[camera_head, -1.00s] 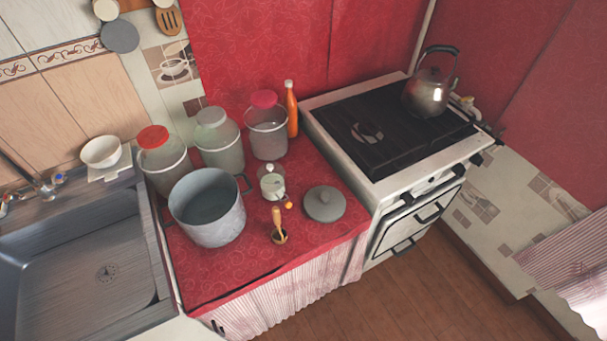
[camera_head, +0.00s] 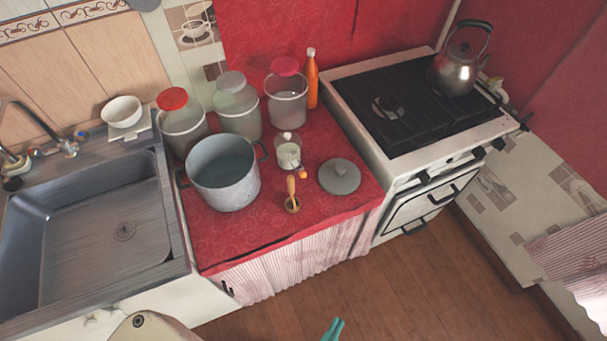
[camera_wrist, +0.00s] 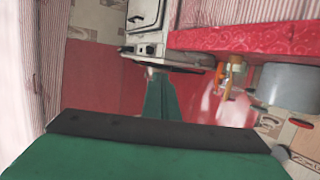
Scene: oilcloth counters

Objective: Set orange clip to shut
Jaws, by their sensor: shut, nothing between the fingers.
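A small glass jar (camera_head: 288,155) with a pale lid stands on the red counter. A small orange piece (camera_head: 302,173), which looks like the orange clip, is at its lower right side; whether it is open or shut is too small to tell. In the wrist view a jar-like shape with an orange part (camera_wrist: 228,82) shows at the counter's edge, partly unclear. My gripper (camera_head: 335,328) shows as teal fingertips at the bottom edge of the head view, in front of and well apart from the counter. It is shut and empty; its green fingers (camera_wrist: 160,98) show in the wrist view.
A grey pot (camera_head: 222,185) stands left of the jar, a wooden-handled tool (camera_head: 292,195) in front, a grey lid (camera_head: 340,177) to the right. Large jars and an orange bottle (camera_head: 311,80) stand behind. The stove (camera_head: 365,135) is right, the sink left. The floor in front is clear.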

